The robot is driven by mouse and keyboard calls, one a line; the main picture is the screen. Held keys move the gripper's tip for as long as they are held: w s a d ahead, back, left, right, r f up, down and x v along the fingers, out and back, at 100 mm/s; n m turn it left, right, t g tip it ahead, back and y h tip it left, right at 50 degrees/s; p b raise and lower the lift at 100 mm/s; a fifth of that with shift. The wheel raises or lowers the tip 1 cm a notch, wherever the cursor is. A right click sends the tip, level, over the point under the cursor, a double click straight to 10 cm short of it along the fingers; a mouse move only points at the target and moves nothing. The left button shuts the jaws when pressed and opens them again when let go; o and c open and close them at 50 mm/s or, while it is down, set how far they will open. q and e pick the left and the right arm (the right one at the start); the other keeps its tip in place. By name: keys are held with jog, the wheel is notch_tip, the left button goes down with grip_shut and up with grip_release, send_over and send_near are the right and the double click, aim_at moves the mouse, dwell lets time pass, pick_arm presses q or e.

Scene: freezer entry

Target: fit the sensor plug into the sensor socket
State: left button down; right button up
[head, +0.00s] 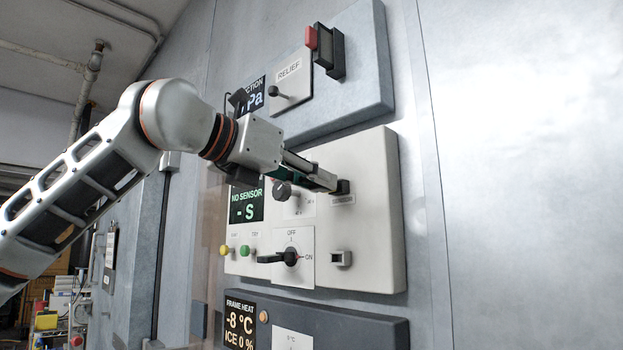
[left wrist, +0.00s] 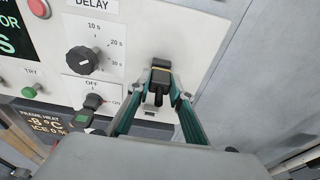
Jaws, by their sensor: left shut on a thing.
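My left gripper (head: 328,182) reaches in from the left to the white control panel. Its fingers are closed together at the tips, shut on the sensor plug, a small black piece that shows between the teal fingers in the left wrist view (left wrist: 158,93). The sensor socket (head: 343,187) is a black block on the panel above a small label. The fingertips are right at it, and it shows just beyond them in the left wrist view (left wrist: 161,63). The fingers hide the join, so I cannot tell whether the plug is inside. My right gripper is in neither view.
The white panel (head: 374,225) carries a display (head: 246,203) reading "NO SENSOR", a delay knob (left wrist: 82,60), an OFF/ON switch (head: 290,257), yellow and green buttons and a small pale fitting (head: 340,258). A RELIEF panel (head: 368,75) is above. The wall at right is bare.

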aim_at(301, 180)
pick_arm(q)
jog(key=shift+w+d, duration=0.25)
jog(key=shift+w, duration=0.1)
jog(key=c, duration=1.9)
grip_release()
jog(key=shift+o, duration=0.9)
jog(key=shift+w+d, duration=0.1)
jog(key=shift+d, duration=0.05)
jog(key=o, duration=0.6)
jog(key=shift+f+b+v, duration=0.2)
jog(key=shift+b+v, duration=0.45)
jog(key=shift+v, duration=0.65)
jog(key=shift+f+b+v, duration=0.2)
jog(key=shift+b+v, duration=0.3)
jog(key=shift+v, duration=0.65)
jog(key=shift+f+b+v, duration=0.15)
jog(key=shift+b+v, duration=0.3)
jog(key=shift+v, duration=0.7)
